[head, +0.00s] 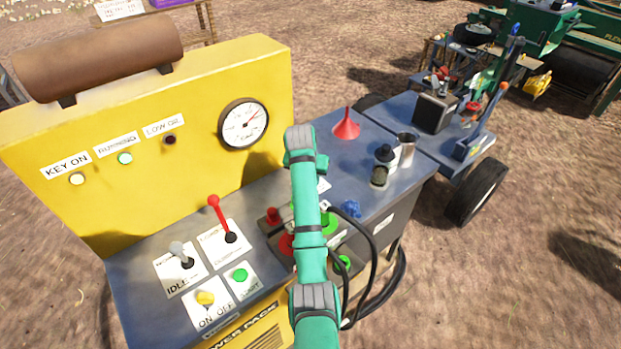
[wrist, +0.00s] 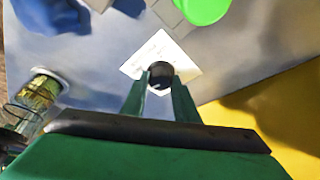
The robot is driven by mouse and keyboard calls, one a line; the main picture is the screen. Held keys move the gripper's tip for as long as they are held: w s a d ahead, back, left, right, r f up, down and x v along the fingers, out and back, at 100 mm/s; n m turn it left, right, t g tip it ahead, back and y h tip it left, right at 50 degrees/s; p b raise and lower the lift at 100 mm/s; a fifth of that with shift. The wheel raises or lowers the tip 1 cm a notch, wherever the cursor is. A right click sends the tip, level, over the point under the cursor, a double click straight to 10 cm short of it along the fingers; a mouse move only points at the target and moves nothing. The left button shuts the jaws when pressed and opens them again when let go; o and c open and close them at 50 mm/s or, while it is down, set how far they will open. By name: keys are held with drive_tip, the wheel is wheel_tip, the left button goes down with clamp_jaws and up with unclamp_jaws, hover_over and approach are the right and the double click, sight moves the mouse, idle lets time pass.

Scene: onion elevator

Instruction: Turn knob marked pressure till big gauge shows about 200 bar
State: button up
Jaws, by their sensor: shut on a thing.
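In the wrist view a small dark round knob (wrist: 161,70) stands on a white label (wrist: 152,50) whose writing I cannot read. My gripper (wrist: 160,84) is shut on this knob, one finger on each side. In the head view my green arm hides the knob and most of my gripper. The big gauge (head: 244,123) is a white dial with a dark rim on the yellow panel (head: 265,75). Its red needle points to the upper right; the numbers are too small to read.
A red lever (head: 221,215), a grey lever (head: 181,252) and a yellow switch (head: 205,297) stand left of my arm. A red funnel (head: 345,124), a lantern (head: 380,172) and a metal cup (head: 405,147) stand to the right. Black hoses (head: 372,250) hang at the front edge.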

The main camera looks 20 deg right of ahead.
drive_tip(key=shift+s+f, duration=0.1)
drive_tip(key=shift+s, duration=0.05)
drive_tip(key=o, duration=0.9)
drive_tip(key=shift+o, duration=0.8)
drive_tip(key=shift+a+r, duration=0.1)
drive_tip(key=shift+r, duration=0.3)
drive_tip(key=v, duration=1)
